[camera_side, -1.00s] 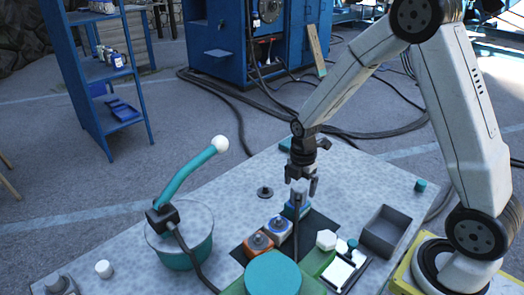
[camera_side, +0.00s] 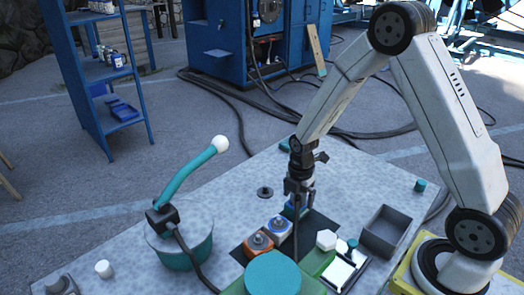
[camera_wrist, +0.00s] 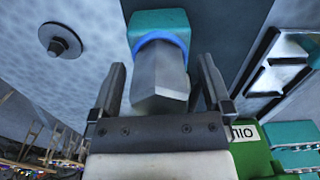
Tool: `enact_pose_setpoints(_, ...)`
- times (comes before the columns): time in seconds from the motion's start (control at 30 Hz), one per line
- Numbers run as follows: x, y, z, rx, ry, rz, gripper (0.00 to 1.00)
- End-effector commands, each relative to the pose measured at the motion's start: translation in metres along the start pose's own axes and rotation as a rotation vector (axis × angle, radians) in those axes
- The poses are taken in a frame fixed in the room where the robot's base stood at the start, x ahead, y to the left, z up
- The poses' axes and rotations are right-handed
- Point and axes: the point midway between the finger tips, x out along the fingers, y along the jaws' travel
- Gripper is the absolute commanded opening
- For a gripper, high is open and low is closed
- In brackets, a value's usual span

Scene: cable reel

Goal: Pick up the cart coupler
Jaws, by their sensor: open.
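A part with a grey faceted post, a blue collar and a teal base, which I take to be the cart coupler, stands in the middle of the wrist view (camera_wrist: 160,75). In the side view its blue portion (camera_side: 291,212) shows just below my gripper, on the dark mat. My gripper (camera_side: 299,200) points down over it, open, with one finger on each side of the grey post. In the wrist view gaps show between the post and both fingers. The post is mostly hidden by the fingers in the side view.
A white hexagonal piece (camera_side: 326,240) and a grey open bin (camera_side: 385,232) are to the right. A teal drum with a curved arm (camera_side: 180,245) stands at left.

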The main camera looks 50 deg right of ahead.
Motion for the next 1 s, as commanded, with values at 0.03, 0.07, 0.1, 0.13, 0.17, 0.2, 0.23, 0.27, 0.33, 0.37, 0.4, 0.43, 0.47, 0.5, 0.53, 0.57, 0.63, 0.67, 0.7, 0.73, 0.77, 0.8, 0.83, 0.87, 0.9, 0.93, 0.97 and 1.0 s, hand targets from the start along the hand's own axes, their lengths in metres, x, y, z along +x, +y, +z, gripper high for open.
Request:
enact_pose_setpoints(0.03, 0.0, 0.0, 0.0, 0.0, 0.0, 0.0, 1.0)
enact_pose_setpoints(0.07, 0.0, 0.0, 0.0, 0.0, 0.0, 0.0, 1.0)
enact_pose_setpoints(0.1, 0.0, 0.0, 0.0, 0.0, 0.0, 0.0, 0.87)
enact_pose_setpoints(0.13, 0.0, 0.0, 0.0, 0.0, 0.0, 0.0, 0.78)
enact_pose_setpoints(0.17, 0.0, 0.0, 0.0, 0.0, 0.0, 0.0, 0.68)
enact_pose_setpoints(0.2, 0.0, 0.0, 0.0, 0.0, 0.0, 0.0, 0.56)
enact_pose_setpoints(0.23, 0.0, 0.0, 0.0, 0.0, 0.0, 0.0, 0.46)
enact_pose_setpoints(0.27, 0.0, 0.0, 0.0, 0.0, 0.0, 0.0, 0.36)
enact_pose_setpoints(0.33, 0.0, 0.0, 0.0, 0.0, 0.0, 0.0, 0.14)
enact_pose_setpoints(0.37, 0.0, 0.0, 0.0, 0.0, 0.0, 0.0, 0.05)
enact_pose_setpoints(0.4, 0.0, 0.0, 0.0, 0.0, 0.0, 0.0, 0.0)
enact_pose_setpoints(0.43, 0.0, 0.0, 0.0, 0.0, 0.0, 0.001, 0.0)
enact_pose_setpoints(0.47, 0.0, 0.0, 0.0, 0.0, 0.0, 0.001, 0.0)
enact_pose_setpoints(0.5, 0.0, 0.0, 0.0, 0.0, 0.0, 0.001, 0.0)
enact_pose_setpoints(0.53, 0.0, 0.0, 0.0, 0.0, 0.0, 0.001, 0.0)
enact_pose_setpoints(0.57, 0.0, 0.0, 0.0, 0.0, 0.0, 0.001, 0.0)
enact_pose_setpoints(0.63, -0.001, 0.0, 0.0, 0.0, 0.0, 0.001, 0.0)
enact_pose_setpoints(0.67, -0.001, 0.0, 0.0, 0.0, 0.0, 0.001, 0.0)
enact_pose_setpoints(0.7, -0.001, 0.0, 0.0, 0.0, 0.0, 0.001, 0.0)
enact_pose_setpoints(0.73, -0.002, 0.0, 0.0, 0.0, 0.0, 0.001, 0.0)
enact_pose_setpoints(0.77, -0.002, 0.0, 0.0, 0.0, 0.0, 0.001, 0.0)
enact_pose_setpoints(0.8, -0.004, 0.0, 0.0, 0.0, 0.0, 0.001, 0.0)
enact_pose_setpoints(0.83, -0.004, 0.0, 0.0, 0.0, 0.0, 0.001, 0.0)
enact_pose_setpoints(0.87, -0.006, 0.001, 0.0, 0.0, 0.0, 0.001, 0.0)
enact_pose_setpoints(0.9, -0.008, 0.001, 0.0, 0.0, 0.0, 0.001, 0.0)
enact_pose_setpoints(0.93, -0.01, 0.001, 0.0, 0.0, 0.0, 0.001, 0.0)
enact_pose_setpoints(0.97, -0.012, 0.001, 0.0, 0.0, 0.0, 0.002, 0.0)
enact_pose_setpoints(1.0, -0.015, 0.001, 0.0, 0.0, 0.0, 0.003, 0.0)
